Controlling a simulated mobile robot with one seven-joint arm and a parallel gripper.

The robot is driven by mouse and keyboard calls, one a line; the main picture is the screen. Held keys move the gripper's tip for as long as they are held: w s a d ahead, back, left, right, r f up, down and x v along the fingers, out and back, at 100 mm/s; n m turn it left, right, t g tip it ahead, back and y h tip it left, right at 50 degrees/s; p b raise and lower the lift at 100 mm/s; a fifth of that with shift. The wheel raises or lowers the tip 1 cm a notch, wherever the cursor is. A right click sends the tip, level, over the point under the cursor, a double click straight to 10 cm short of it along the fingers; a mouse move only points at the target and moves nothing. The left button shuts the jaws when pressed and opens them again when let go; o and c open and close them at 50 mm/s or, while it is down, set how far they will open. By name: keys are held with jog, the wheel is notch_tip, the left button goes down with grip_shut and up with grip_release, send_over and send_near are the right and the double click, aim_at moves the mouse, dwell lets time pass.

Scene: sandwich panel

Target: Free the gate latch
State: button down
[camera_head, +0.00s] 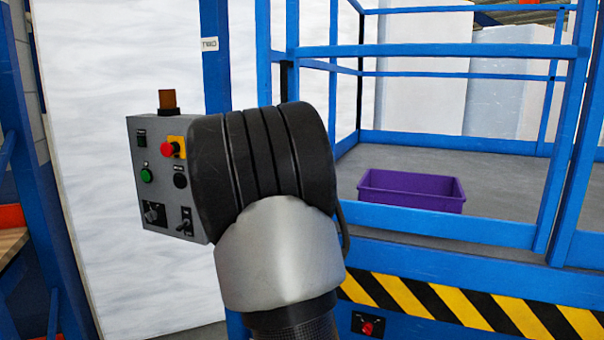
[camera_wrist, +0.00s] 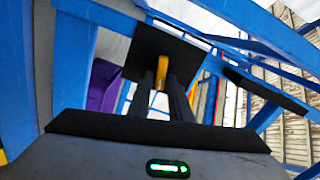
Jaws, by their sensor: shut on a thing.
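In the wrist view my gripper (camera_wrist: 162,84) is shut on a small yellow-orange piece, which looks like the latch handle (camera_wrist: 160,70). The piece stands in front of a dark square plate (camera_wrist: 150,43) among blue rails. The fingers hide part of it, so I cannot tell whether the latch is free. In the head view my dark and silver arm covers the middle, and the gripper and latch are hidden behind it. The blue railing of the gate area (camera_head: 440,52) shows behind and to the right of the arm.
A grey control box (camera_head: 160,190) with a red button and switches is left of my arm, close to it. A purple bin (camera_head: 410,190) stands on the platform floor behind the rails. A yellow-black striped edge (camera_head: 460,305) runs below.

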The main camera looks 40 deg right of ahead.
jog(key=shift+f+m+b, duration=0.2)
jog(key=shift+m+b, duration=1.05)
jog(key=shift+m, duration=0.05)
jog(key=c, duration=1.8)
grip_release()
jog(key=p+v, duration=0.1)
jog(key=v, duration=1.6)
jog(key=shift+a, duration=0.25)
